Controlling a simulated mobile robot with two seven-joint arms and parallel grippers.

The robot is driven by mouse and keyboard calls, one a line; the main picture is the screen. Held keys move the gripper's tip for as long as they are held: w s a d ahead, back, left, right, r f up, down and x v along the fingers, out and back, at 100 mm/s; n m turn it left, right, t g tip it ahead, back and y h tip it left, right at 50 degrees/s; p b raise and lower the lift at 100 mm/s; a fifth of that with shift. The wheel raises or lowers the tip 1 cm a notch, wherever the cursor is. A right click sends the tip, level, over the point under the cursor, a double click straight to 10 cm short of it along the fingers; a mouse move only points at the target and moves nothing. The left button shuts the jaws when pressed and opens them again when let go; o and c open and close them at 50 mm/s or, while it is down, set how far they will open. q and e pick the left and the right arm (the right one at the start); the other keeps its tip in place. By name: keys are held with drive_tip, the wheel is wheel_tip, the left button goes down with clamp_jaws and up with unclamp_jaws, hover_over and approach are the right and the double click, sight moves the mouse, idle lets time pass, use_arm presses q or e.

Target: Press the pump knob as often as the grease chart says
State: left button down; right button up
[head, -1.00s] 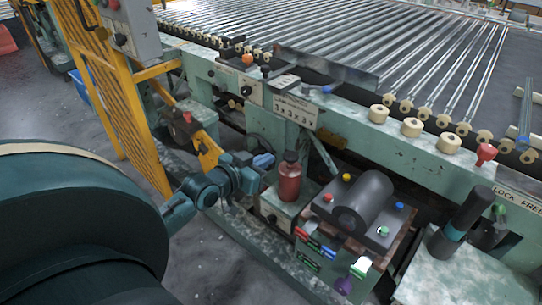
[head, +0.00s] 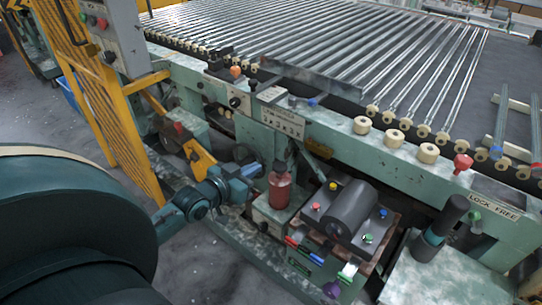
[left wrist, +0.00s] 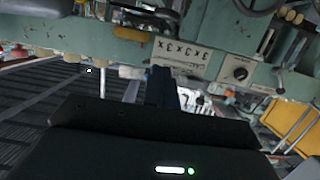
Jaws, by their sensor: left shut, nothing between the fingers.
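A red bottle-shaped pump (head: 280,189) with a dark top stands on a small pale green box beside the machine frame. The white chart plate (head: 283,122) is on the frame above and behind it, with a row of dark marks too small to read surely. The chart also shows in the left wrist view (left wrist: 186,52), upside down. My left gripper (head: 256,169) is shut and empty, just left of the pump's top; whether it touches cannot be told. Its dark fingers (left wrist: 160,87) show in the left wrist view below the chart. My right gripper is not in view.
A dark motor cylinder (head: 350,207) with coloured knobs sits right of the pump. A dark cylinder with a teal band (head: 436,238) stands farther right. A yellow guard (head: 110,125) is at left. Grey floor is open in front.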

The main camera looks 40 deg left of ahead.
use_arm(q)
drive_tip(key=shift+s+a+r+p, duration=0.1)
drive_tip(key=shift+s+r+p, duration=0.15)
drive_tip(key=shift+p, duration=0.35)
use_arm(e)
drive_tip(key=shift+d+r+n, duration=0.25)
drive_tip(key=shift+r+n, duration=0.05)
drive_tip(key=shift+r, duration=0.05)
use_arm(q)
drive_tip(key=shift+w, duration=0.1)
hover_over(280, 171)
drive_tip(key=s+a, duration=0.2)
wheel_tip(280, 171, down, 2)
drive_tip(key=f, duration=0.1)
drive_tip(key=f+b, duration=0.1)
drive_tip(key=w+f, duration=0.1)
drive_tip(key=shift+d+f, duration=0.15)
drive_tip(key=shift+d, duration=0.15)
drive_tip(key=shift+f, duration=0.5)
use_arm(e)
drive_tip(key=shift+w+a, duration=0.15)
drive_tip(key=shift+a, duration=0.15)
